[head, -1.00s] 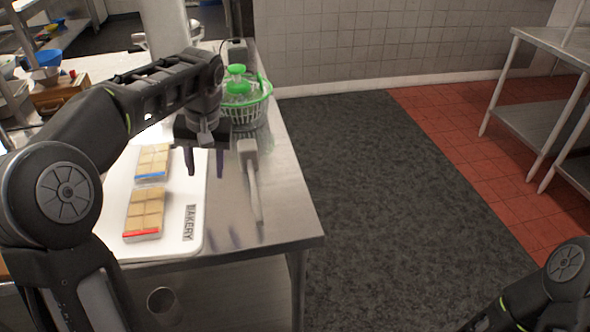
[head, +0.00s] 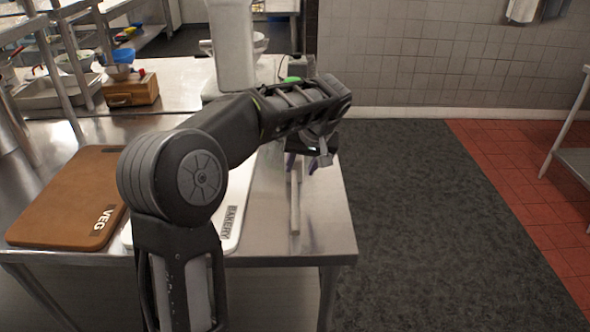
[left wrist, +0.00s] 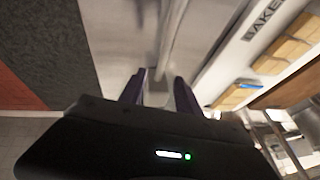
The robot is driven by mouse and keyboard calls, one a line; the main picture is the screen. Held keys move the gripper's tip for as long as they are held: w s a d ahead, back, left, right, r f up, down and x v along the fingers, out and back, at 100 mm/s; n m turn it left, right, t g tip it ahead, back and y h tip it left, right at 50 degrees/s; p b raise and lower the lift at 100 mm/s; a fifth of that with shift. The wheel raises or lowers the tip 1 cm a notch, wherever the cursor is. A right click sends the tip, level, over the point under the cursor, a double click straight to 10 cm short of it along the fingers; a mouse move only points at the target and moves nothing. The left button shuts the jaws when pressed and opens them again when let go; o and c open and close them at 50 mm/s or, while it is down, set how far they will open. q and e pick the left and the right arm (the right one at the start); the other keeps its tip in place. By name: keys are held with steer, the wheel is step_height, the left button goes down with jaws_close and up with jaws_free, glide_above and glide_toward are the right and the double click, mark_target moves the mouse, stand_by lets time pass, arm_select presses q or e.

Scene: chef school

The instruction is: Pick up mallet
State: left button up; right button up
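The mallet (head: 294,207) lies on the steel table, its pale handle pointing toward the table's front edge. Its head is hidden behind my left gripper in the head view. My left gripper (head: 303,163) is over the far part of the mallet, pointing down, with dark purple fingers. In the left wrist view my left gripper (left wrist: 160,92) has its two fingers apart with nothing held between them. The blurred mallet handle (left wrist: 176,38) runs away from near the gap between the fingers. My right gripper is out of view.
A white BAKERY board (head: 233,226) lies left of the mallet, partly behind my left arm. A brown VEG board (head: 70,195) is further left. The green basket is mostly hidden behind my arm. The steel table's (head: 325,225) right edge is close to the mallet.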

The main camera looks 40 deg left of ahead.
mark_target(295, 179)
arm_select(q)
steer(key=shift+w+a+f, duration=0.1)
steer(key=shift+a+f, duration=0.05)
steer(key=shift+f, duration=0.4)
steer(key=p+x, duration=0.1)
steer(key=x, duration=0.4)
steer(key=shift+f, duration=0.15)
steer(key=shift+c, duration=0.3)
jaws_close()
stand_by(1.2)
